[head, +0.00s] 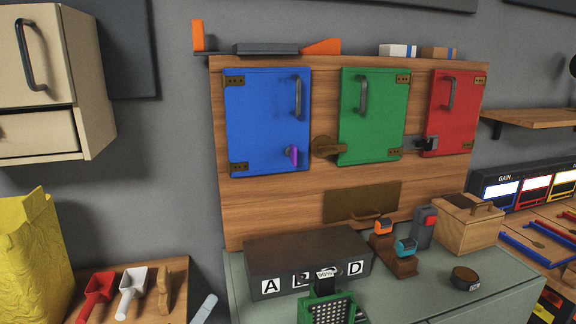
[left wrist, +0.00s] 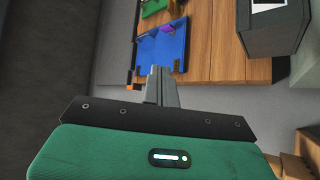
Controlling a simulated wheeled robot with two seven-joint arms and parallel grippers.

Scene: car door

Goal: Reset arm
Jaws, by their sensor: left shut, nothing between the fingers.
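My left gripper (left wrist: 161,72) shows in the left wrist view, with its grey fingers together and nothing between them. Behind its tips are the blue door (left wrist: 165,50) and the wooden panel (left wrist: 212,45), apart from the fingers. In the head view the blue door (head: 265,115), green door (head: 370,115) and red door (head: 450,110) look shut on the upright panel. A small pale shape (head: 203,308) shows at the bottom edge; I cannot tell whether it is part of my arm. My right gripper is in neither view.
A dark lettered box (head: 305,265) stands on the grey-green cabinet top (head: 440,296), with a green device (head: 332,306) in front. A wooden box (head: 468,222) is at the right. Scoops (head: 97,290) and a yellow bag (head: 35,250) are at lower left. Wall space left of the panel is clear.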

